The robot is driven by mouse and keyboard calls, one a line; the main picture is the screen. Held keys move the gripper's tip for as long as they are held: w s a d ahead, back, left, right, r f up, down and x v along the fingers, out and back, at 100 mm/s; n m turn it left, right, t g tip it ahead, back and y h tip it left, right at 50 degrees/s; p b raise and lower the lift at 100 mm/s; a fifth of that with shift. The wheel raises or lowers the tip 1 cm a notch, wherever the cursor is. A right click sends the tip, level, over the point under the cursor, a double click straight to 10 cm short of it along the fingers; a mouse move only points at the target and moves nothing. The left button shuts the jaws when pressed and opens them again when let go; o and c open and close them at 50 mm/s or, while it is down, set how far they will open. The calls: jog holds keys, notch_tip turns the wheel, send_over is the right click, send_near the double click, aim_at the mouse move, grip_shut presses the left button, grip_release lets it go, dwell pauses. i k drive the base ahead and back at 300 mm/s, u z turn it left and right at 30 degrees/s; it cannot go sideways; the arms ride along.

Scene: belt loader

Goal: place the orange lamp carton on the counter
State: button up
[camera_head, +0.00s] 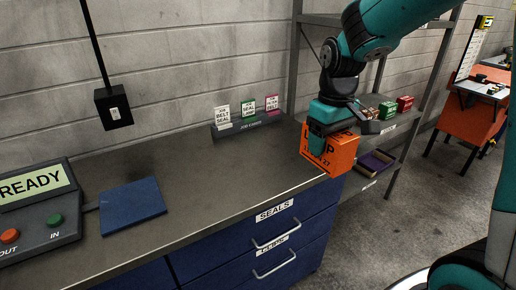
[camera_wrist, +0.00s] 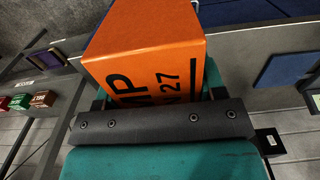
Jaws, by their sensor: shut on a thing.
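The orange lamp carton (camera_head: 331,158) with black lettering is held by my gripper (camera_head: 318,142) at the right end of the counter (camera_head: 190,172). In the head view its lower edge overlaps the counter's right front corner; I cannot tell whether it touches the top. In the wrist view the carton (camera_wrist: 150,45) fills the upper middle, between the teal fingers. My gripper (camera_wrist: 160,118) is shut on it. The carton's far side is hidden.
A blue mat (camera_head: 133,205) and a control box reading READY (camera_head: 38,208) are on the counter's left. A card holder (camera_head: 247,123) stands at the back near the wall. Shelves (camera_head: 372,160) with small boxes stand right. The counter's middle is clear.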

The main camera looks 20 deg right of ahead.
aim_at(273, 163)
jog(key=i, duration=0.9)
